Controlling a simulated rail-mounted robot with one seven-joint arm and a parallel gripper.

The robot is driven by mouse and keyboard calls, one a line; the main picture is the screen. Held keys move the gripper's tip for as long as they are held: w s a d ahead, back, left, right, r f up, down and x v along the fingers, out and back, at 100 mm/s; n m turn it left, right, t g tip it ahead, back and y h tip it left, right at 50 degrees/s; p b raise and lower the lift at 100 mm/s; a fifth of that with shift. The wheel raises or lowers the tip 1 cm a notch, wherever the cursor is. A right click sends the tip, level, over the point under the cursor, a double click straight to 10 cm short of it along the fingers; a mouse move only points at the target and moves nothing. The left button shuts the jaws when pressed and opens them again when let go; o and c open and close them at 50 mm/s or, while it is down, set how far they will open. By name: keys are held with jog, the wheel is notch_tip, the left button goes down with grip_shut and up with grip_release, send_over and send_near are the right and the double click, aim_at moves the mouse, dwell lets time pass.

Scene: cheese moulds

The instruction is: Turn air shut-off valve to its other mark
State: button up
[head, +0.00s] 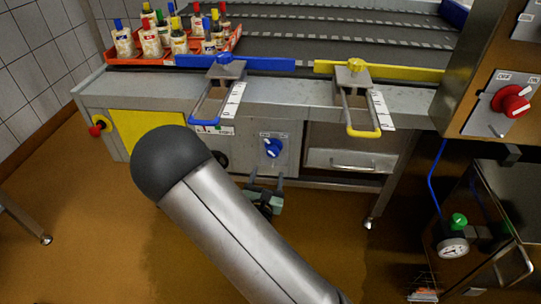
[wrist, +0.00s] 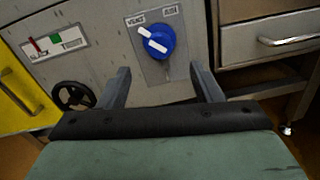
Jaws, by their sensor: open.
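A blue rotary knob (head: 273,148) with a white pointer sits on a grey plate on the bench front. In the wrist view the knob (wrist: 158,42) has two small label plates above it. The left one seems to read VENT; the right one is too blurred to read. The white pointer is tilted up and left, towards the left label. I cannot tell for certain that this knob is the air shut-off valve. My gripper (head: 266,180) is open and empty, below the knob in the head view. In the wrist view its fingers (wrist: 160,72) stand apart, either side of the knob's lower part.
A red knob (head: 511,101) is on the steel cabinet at right. A green knob (head: 459,220) sits above a gauge by a blue hose. Blue (head: 211,103) and yellow (head: 361,130) handles overhang the bench front. A black handwheel (wrist: 74,96) is left of the fingers.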

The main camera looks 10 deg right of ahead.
aim_at(273, 154)
jog(key=b+x, duration=0.2)
jog(key=x, duration=0.9)
jog(key=c, duration=0.8)
